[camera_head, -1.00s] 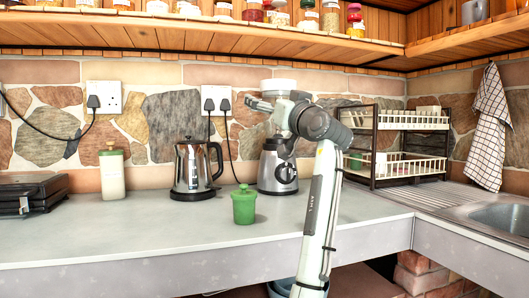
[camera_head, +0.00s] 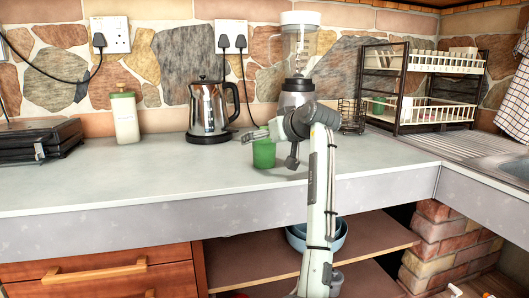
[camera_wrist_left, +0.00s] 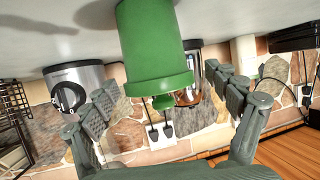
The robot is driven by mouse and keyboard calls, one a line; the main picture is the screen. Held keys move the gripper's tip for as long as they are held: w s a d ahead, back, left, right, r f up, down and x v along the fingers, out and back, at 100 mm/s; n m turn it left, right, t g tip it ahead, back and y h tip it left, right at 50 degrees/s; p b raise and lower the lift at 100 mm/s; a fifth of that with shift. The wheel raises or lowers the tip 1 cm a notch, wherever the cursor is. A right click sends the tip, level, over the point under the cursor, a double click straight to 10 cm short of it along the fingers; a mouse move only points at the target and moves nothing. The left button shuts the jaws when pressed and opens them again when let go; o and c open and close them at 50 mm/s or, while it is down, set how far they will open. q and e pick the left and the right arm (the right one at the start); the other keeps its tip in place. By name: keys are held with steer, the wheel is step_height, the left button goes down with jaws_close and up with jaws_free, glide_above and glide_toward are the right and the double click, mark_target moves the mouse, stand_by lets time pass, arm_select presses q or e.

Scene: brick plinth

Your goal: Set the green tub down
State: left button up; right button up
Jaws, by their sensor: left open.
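The green tub (camera_head: 264,154) stands upright on the grey counter (camera_head: 120,180), in front of the blender. Its top is partly hidden by my left gripper (camera_head: 274,147) in the head view. In the left wrist view, which is upside down, the tub (camera_wrist_left: 155,45) shows its rim and knobbed lid. My left gripper (camera_wrist_left: 163,88) is open, its two fingers apart on either side of the tub's lid end. I see no clear contact between fingers and tub. My right gripper is not in view.
A kettle (camera_head: 208,108) stands behind and left of the tub, and a blender (camera_head: 297,75) behind it. A white bottle with a green cap (camera_head: 125,118) and a black appliance (camera_head: 40,140) are further left. A dish rack (camera_head: 420,85) is at right. The front left counter is clear.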

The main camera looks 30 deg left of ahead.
arm_select(q)
steer(key=shift+x, duration=0.85)
steer(key=shift+r, duration=0.15)
steer(key=c, duration=1.3)
